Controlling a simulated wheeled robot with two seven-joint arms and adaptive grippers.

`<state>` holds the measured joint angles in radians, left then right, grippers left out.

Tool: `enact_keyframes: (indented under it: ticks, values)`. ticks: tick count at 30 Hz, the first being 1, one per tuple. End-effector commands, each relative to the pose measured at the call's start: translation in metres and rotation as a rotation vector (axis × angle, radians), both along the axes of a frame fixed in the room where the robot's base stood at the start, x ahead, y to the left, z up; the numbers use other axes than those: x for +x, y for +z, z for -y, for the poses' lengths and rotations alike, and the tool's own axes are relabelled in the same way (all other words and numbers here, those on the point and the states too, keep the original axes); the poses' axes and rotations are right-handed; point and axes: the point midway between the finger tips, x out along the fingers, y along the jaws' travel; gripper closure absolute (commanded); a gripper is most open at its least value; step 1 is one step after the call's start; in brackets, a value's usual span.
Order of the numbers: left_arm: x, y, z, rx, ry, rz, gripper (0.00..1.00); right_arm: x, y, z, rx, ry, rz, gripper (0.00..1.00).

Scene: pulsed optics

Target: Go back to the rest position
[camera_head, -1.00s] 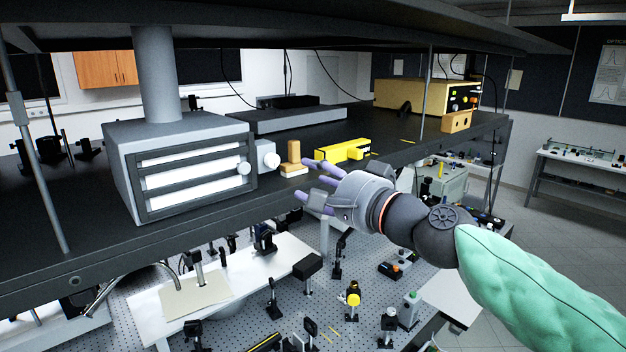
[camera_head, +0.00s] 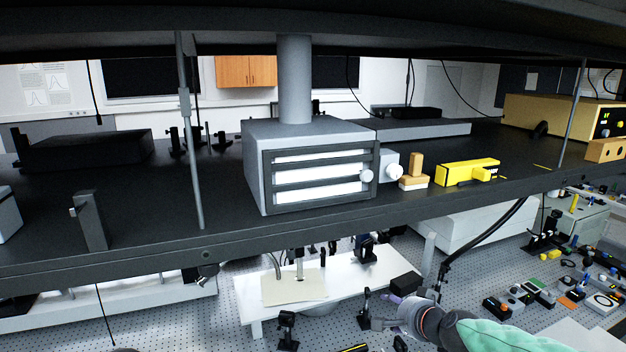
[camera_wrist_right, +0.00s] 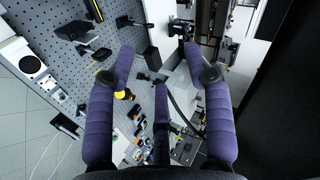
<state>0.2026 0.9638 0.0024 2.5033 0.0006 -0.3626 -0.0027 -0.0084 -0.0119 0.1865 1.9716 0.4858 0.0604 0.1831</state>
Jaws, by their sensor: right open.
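My right gripper (camera_head: 392,314) is low in the head view, below the front edge of the dark shelf (camera_head: 130,252), in front of the optical table. Its arm comes in from the bottom right in a green sleeve. In the right wrist view my right gripper (camera_wrist_right: 160,85) shows its purple fingers spread apart with nothing between them. The optical table and small parts lie beyond the fingers there. My left gripper is not in view.
On the shelf stand a grey slatted box (camera_head: 310,165) with a pipe, a wooden block on a white base (camera_head: 414,172) and a yellow device (camera_head: 467,172). A perforated optical table (camera_head: 225,320) with mounts and a white board (camera_head: 350,285) lies below. Thin posts (camera_head: 190,130) rise from the shelf.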

Motion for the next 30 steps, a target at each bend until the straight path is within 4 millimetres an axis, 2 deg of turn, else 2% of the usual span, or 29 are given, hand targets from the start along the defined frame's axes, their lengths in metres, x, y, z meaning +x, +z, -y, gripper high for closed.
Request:
enact_keyframes:
  ticks: [1,6,8,9,12,15,20,21,24,30]
  values:
    - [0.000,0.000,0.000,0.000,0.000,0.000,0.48,-0.002,-0.039,-0.001,-0.031,0.014,-0.057,0.48]
    - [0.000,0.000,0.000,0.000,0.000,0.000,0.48,-0.022,-0.149,-0.006,-0.125,0.075,-0.210,0.48]
    - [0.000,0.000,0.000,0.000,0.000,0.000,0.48,-0.034,-0.186,-0.007,-0.153,0.101,-0.262,0.48]
    - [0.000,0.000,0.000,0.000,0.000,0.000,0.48,-0.044,-0.211,-0.009,-0.171,0.123,-0.297,0.48]
    - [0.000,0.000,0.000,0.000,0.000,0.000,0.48,-0.072,-0.267,-0.014,-0.208,0.178,-0.380,0.48]
    - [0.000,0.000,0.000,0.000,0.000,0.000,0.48,-0.103,-0.314,-0.020,-0.233,0.237,-0.452,0.48]
    - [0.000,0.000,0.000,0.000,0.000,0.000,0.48,-0.159,-0.375,-0.032,-0.253,0.333,-0.555,0.48]
    - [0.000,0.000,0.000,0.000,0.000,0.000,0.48,-0.175,-0.390,-0.036,-0.254,0.361,-0.581,0.48]
    - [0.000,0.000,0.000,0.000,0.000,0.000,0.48,-0.213,-0.419,-0.046,-0.252,0.427,-0.635,0.48]
    - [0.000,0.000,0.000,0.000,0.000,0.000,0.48,-0.276,-0.453,-0.065,-0.232,0.534,-0.711,0.48]
